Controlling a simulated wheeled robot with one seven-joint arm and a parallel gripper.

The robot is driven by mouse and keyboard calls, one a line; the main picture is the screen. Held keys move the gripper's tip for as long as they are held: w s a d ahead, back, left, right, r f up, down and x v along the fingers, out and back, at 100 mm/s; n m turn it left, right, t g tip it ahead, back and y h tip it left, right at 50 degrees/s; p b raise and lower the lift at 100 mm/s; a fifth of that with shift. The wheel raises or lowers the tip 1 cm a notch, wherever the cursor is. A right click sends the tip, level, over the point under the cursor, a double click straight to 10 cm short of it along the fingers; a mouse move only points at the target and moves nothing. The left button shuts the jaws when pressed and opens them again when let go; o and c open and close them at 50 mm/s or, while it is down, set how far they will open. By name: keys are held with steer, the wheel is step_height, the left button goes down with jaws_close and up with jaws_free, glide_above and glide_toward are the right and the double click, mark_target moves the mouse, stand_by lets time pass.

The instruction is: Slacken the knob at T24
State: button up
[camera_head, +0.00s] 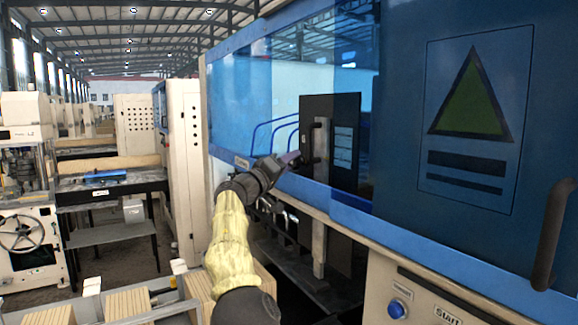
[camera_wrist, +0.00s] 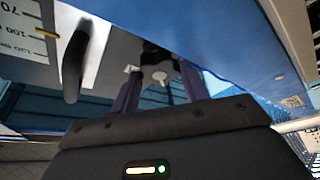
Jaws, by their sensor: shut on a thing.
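My gripper (camera_head: 288,159) is at the front of the blue machine, near the lower edge of its clear window. In the wrist view its two dark purple fingers (camera_wrist: 160,88) reach forward on both sides of a small dark fitting with a pale round knob (camera_wrist: 160,76). The gripper is shut on this knob. The contact itself is partly hidden by the gripper body. In the head view the knob is hidden and no T24 label is readable.
A black handle (camera_wrist: 75,66) and a scale plate (camera_wrist: 28,32) with a yellow mark are left in the wrist view. The blue machine door (camera_head: 470,110) fills the right. A blue button (camera_head: 397,308) sits low. Slatted wooden stacks (camera_head: 127,303) stand at lower left.

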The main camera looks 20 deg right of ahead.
steer(key=shift+r, duration=0.1)
steer(key=o, duration=1)
steer(key=shift+d, duration=0.1)
steer(key=shift+f, duration=0.2)
